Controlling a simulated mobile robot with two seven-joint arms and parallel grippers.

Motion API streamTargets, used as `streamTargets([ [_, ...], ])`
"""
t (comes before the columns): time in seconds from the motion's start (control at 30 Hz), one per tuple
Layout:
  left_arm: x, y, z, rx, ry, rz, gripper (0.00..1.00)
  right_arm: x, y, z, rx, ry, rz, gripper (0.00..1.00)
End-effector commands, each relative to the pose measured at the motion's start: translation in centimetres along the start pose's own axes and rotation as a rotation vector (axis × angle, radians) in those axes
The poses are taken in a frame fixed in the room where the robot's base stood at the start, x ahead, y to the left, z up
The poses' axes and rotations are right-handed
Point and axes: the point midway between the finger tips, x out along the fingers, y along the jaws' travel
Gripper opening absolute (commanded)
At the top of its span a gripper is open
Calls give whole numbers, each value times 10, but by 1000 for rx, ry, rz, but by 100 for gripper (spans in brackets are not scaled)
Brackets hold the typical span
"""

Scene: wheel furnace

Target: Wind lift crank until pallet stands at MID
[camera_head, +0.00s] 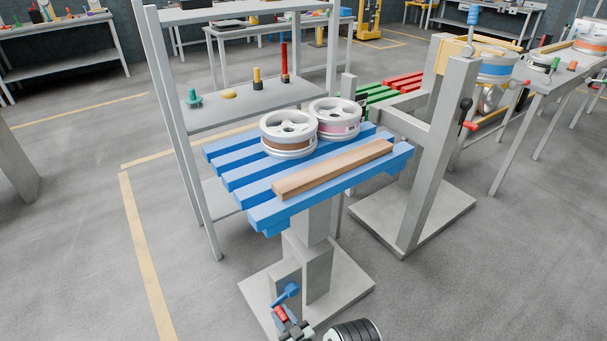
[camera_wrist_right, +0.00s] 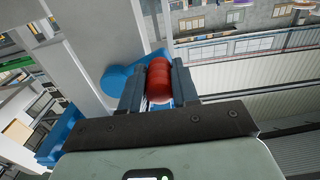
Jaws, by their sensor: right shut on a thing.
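The blue slatted pallet (camera_head: 290,211) stands level on top of a grey lift column (camera_head: 318,265). It carries two white wheels (camera_head: 289,133) and (camera_head: 335,119) and a wooden bar (camera_head: 333,169). The lift crank (camera_head: 286,293) is a blue arm low on the column, with a red handle (camera_head: 280,315). My right gripper (camera_head: 286,322) is shut on the red handle. In the right wrist view the handle (camera_wrist_right: 159,78) sits between both fingers, with the blue crank arm (camera_wrist_right: 117,78) behind it. I cannot make out a MID mark. My left gripper is not in view.
A grey shelf rack (camera_head: 190,150) stands close behind the pallet at left, with small coloured items on it. Open floor lies at left and front right.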

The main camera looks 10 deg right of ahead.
Motion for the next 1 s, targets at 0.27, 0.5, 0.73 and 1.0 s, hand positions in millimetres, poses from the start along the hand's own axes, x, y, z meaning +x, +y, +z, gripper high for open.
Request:
streamTargets([
  [0.27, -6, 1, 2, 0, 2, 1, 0, 1, 3, -10, -3, 4, 5, 0],
  [0.5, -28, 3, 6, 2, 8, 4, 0, 1, 4, -39, -4, 5, 8, 0],
  [0.73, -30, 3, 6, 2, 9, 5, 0, 0, 4, -43, -4, 2, 9, 0],
  [1.0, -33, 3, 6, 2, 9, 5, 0, 0, 7, -45, -5, -1, 10, 0],
])
